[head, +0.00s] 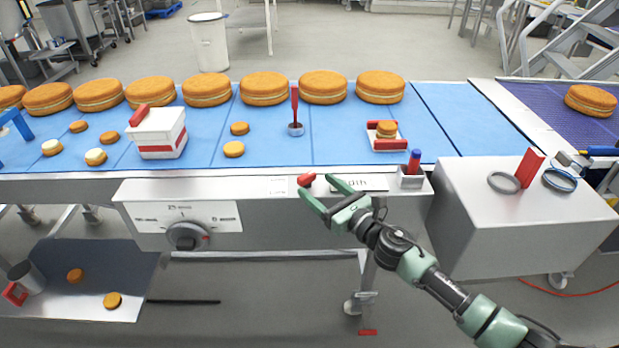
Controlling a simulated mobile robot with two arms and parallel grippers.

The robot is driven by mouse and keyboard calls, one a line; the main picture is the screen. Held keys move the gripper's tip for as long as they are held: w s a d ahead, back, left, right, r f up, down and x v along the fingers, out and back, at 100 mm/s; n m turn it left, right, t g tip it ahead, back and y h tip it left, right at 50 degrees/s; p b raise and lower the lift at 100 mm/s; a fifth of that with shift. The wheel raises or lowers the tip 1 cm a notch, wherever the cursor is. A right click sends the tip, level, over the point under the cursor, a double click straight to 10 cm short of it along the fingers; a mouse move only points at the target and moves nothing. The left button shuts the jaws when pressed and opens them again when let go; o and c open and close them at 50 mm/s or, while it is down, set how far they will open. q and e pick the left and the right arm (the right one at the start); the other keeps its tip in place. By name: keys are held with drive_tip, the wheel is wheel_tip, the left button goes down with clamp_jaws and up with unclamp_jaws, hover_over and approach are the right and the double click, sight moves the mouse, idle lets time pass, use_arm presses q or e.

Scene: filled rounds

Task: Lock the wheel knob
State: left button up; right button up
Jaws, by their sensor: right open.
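My right gripper (317,186) reaches in from the lower right, open, with its two green fingers at the front edge of the conveyor. A small red knob (306,179) sits at the fingertips, by the left finger; I cannot tell whether they touch. A round grey dial (187,236) with a red mark is on the white control panel (150,215), left of the gripper. Below, a caster wheel (352,305) is under the conveyor leg, with a red pedal-like piece (368,332) near it. Which part is the wheel knob is unclear. My left gripper is not in view.
The blue conveyor (350,125) carries several large cakes along its back, small cakes, a white box (158,132) and a red-sided tray (385,145). A metal cabinet (520,225) stands right of my arm. A metal tray (80,305) is at lower left.

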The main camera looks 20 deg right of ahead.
sight(309, 180)
drive_tip(key=x, duration=0.2)
drive_tip(key=shift+w+a, duration=0.2)
drive_tip(key=shift+w, duration=0.15)
drive_tip(key=shift+w+a, duration=0.1)
drive_tip(key=shift+w, duration=0.4)
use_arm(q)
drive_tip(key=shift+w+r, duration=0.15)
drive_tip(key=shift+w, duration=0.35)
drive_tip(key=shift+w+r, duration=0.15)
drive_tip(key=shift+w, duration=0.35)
use_arm(e)
drive_tip(key=c, duration=1.4)
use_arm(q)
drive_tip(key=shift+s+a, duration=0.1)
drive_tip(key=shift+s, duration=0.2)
use_arm(e)
drive_tip(key=shift+o, duration=0.2)
drive_tip(key=shift+a, duration=0.1)
